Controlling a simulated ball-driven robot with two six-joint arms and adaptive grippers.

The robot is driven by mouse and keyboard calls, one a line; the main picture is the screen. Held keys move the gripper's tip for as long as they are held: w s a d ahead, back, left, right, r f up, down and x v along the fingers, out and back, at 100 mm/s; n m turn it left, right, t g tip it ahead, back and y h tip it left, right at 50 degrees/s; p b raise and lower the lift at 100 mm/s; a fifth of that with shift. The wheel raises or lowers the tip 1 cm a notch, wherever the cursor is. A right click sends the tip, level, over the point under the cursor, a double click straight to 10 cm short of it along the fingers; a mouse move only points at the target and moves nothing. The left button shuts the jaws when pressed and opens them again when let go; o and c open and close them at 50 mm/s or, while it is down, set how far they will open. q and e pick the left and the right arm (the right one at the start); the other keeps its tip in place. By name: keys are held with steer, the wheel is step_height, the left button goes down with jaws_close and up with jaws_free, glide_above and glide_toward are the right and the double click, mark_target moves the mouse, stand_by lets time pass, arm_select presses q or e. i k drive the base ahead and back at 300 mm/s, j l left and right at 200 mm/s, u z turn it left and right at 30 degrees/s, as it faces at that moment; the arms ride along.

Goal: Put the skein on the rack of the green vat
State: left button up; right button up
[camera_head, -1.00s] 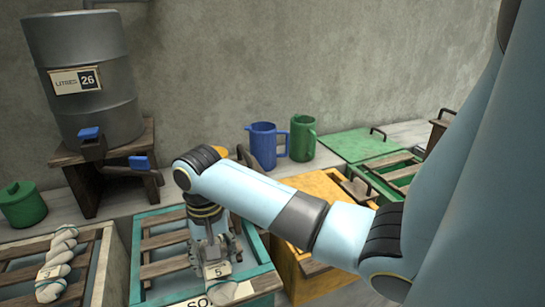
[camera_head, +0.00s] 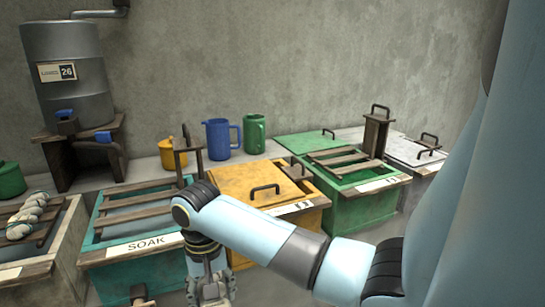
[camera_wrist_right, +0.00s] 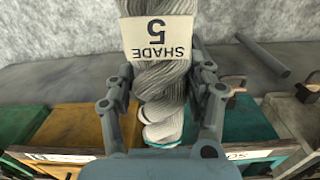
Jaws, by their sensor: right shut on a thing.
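A grey-white twisted skein (camera_wrist_right: 165,75) with a "SHADE 5" tag hangs between the fingers of my right gripper (camera_wrist_right: 165,95) in the wrist view. In the head view my right gripper (camera_head: 210,291) is at the bottom edge, in front of the teal SOAK vat and the yellow vat; the skein is not clearly visible there. The green vat (camera_head: 366,210) stands to the right, beyond the yellow vat. Its wooden slatted rack (camera_head: 345,160) is uncovered and bare. My left gripper is not in view.
The yellow vat (camera_head: 255,185) is lidded, with a raised handle. The teal SOAK vat (camera_head: 135,257) has a bare rack. Another skein (camera_head: 28,216) lies on the leftmost vat. Blue jug (camera_head: 220,138) and green jug (camera_head: 254,133) stand behind. A tall wooden handled piece (camera_head: 376,133) rises behind the green vat.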

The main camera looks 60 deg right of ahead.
mark_target(333, 160)
steer(key=k+l, duration=0.15)
steer(key=l, duration=0.2)
steer(key=k+l, duration=0.1)
steer(key=l, duration=0.25)
steer(key=k+l, duration=0.15)
steer(key=l, duration=0.2)
steer(key=k+l+z, duration=0.1)
steer(key=l, duration=0.25)
steer(key=k+l, duration=0.15)
steer(key=l, duration=0.2)
steer(key=k+l, duration=0.1)
steer(key=l, duration=0.3)
steer(key=k+l, duration=0.15)
steer(key=l, duration=0.2)
